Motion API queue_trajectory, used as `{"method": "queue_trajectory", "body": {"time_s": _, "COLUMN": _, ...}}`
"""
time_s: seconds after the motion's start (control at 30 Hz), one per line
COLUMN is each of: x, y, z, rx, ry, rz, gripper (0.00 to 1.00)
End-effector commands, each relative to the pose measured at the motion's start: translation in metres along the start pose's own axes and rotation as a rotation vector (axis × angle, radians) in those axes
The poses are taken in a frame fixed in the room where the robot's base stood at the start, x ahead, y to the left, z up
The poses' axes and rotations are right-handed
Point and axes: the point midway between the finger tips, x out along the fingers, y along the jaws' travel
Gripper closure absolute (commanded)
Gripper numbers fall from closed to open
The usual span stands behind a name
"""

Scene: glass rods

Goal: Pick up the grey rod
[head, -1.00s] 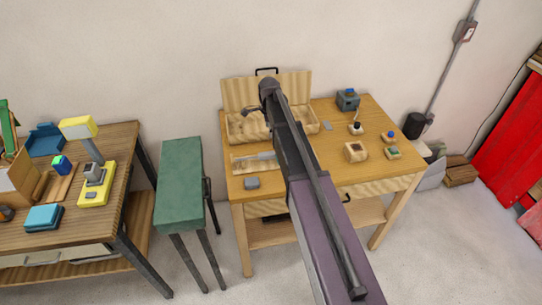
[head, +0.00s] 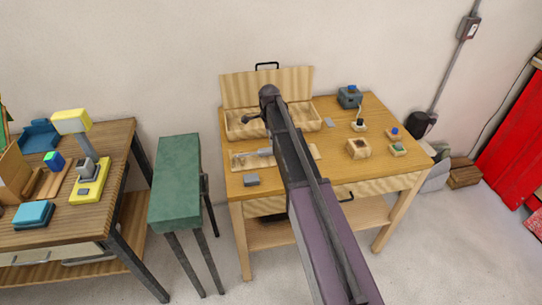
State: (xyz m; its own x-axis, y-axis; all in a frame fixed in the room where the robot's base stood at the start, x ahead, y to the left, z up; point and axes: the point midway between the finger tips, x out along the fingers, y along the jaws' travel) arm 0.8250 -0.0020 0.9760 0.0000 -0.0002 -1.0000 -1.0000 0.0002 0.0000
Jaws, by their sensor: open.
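A pale grey rod-like piece (head: 265,151) lies on a light wooden tray (head: 240,161) near the left side of the wooden table. I take it for the grey rod; my arm hides its right end. My arm reaches up across the middle of the table. A small dark part that seems to be my gripper (head: 247,118) shows left of the arm's end, over the open wooden box (head: 236,129). It is apart from the grey piece, farther back. Its fingers are mostly hidden behind the arm, and nothing is seen held.
A small grey block (head: 251,180) sits at the table's front left. A green stool (head: 175,185) and a cluttered workbench (head: 110,192) are left.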

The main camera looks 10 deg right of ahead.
Motion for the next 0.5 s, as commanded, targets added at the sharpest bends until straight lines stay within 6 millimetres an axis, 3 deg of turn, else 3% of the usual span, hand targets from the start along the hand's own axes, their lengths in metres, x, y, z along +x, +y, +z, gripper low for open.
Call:
{"method": "queue_trajectory", "body": {"time_s": 0.2, "x": 0.018, "y": 0.000, "z": 0.000, "rx": 0.000, "ry": 0.000, "rz": 0.000, "gripper": 0.20}}
{"method": "queue_trajectory", "body": {"time_s": 0.5, "x": 0.022, "y": 0.000, "z": -0.001, "rx": 0.001, "ry": 0.000, "rz": 0.000, "gripper": 0.20}}
